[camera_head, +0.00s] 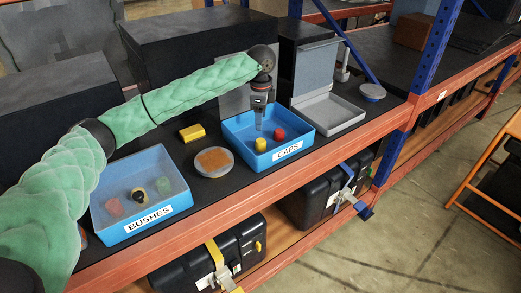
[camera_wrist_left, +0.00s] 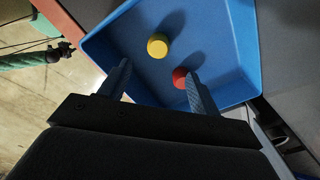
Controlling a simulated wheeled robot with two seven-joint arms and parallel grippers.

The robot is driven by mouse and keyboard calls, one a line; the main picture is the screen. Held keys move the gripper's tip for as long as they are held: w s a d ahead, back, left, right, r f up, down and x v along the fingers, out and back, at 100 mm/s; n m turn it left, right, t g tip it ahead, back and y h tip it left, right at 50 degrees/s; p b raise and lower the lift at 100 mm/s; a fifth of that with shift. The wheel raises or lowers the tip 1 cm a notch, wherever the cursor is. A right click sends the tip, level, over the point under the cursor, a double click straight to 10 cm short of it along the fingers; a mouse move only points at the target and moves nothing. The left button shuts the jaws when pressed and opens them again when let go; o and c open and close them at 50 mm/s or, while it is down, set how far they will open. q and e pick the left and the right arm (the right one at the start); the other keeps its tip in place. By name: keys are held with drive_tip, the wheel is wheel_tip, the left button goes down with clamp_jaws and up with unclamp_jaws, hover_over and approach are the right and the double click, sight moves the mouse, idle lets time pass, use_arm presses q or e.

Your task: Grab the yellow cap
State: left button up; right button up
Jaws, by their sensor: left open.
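The yellow cap (camera_head: 261,145) lies in the blue bin labelled CAPS (camera_head: 287,153), towards its front left. A red cap (camera_head: 279,134) lies in the same bin, to the right of the yellow one. My left gripper (camera_head: 258,125) points down over this bin, above and behind the yellow cap. In the left wrist view the gripper (camera_wrist_left: 158,85) is open and empty. There the yellow cap (camera_wrist_left: 157,46) shows beyond the fingertips, and the red cap (camera_wrist_left: 180,77) is close to the right finger in the picture.
A blue bin labelled BUSHES (camera_head: 148,221) with several small parts stands at the left. Between the bins are a round brown-topped dish (camera_head: 214,161) and a yellow block (camera_head: 192,133). A grey open box (camera_head: 329,110) stands right of the CAPS bin. An orange shelf beam (camera_head: 230,190) runs along the front.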

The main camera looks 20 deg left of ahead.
sight(261, 140)
use_arm(q)
wheel_tip(261, 140, down, 3)
drive_tip(key=shift+s+d+f+b, duration=0.1)
drive_tip(key=shift+s+b, duration=0.05)
drive_tip(key=shift+b, duration=1)
drive_tip(key=shift+f, duration=0.15)
use_arm(e)
drive_tip(key=w+a+r, duration=0.2)
drive_tip(key=w+r, duration=0.1)
drive_tip(key=r, duration=0.3)
use_arm(q)
drive_tip(key=shift+f+p, duration=0.5)
drive_tip(key=shift+f, duration=0.45)
wheel_tip(261, 140, down, 4)
drive_tip(key=shift+f+p, duration=0.1)
drive_tip(key=shift+p, duration=1.15)
drive_tip(key=shift+f, duration=0.65)
use_arm(e)
drive_tip(key=s+d+f, duration=0.2)
drive_tip(key=d+f, duration=0.1)
drive_tip(key=f, duration=0.5)
drive_tip(key=shift+s, duration=0.1)
use_arm(q)
drive_tip(key=c, duration=1)
drive_tip(key=shift+c, duration=0.3)
use_arm(e)
drive_tip(key=shift+d, duration=0.15)
use_arm(q)
drive_tip(key=shift+r, duration=0.1)
